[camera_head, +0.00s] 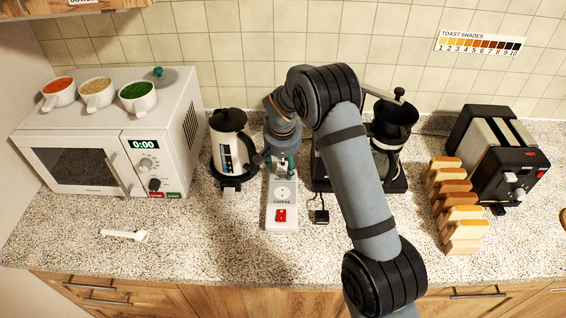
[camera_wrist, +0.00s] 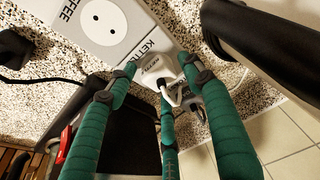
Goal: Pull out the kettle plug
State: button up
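The socket strip (camera_head: 282,215) lies on the counter, with an empty socket marked COFFEE and a red switch. My gripper (camera_head: 284,164) points down over the far part of the strip. In the wrist view, my gripper's (camera_wrist: 158,64) green fingers surround the plug, their tips close to its sides. Whether they press on it I cannot tell. The kettle (camera_head: 229,140) stands on its dark base left of the strip.
A loose black plug (camera_head: 321,216) lies right of the strip. The coffee machine (camera_head: 392,130) stands behind my arm. The microwave (camera_head: 115,140) with several cups on top is at left; bread slices (camera_head: 465,215) and the toaster (camera_head: 497,160) are at right. The front counter is mostly clear.

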jog(key=shift+c, duration=1.1)
jog(key=shift+r, duration=0.1)
jog(key=c, duration=0.7)
jog(key=shift+c, duration=0.3)
jog(key=o, duration=1.1)
jog(key=b+v, duration=0.2)
jog(key=v, duration=0.8)
jog(key=shift+r, duration=0.1)
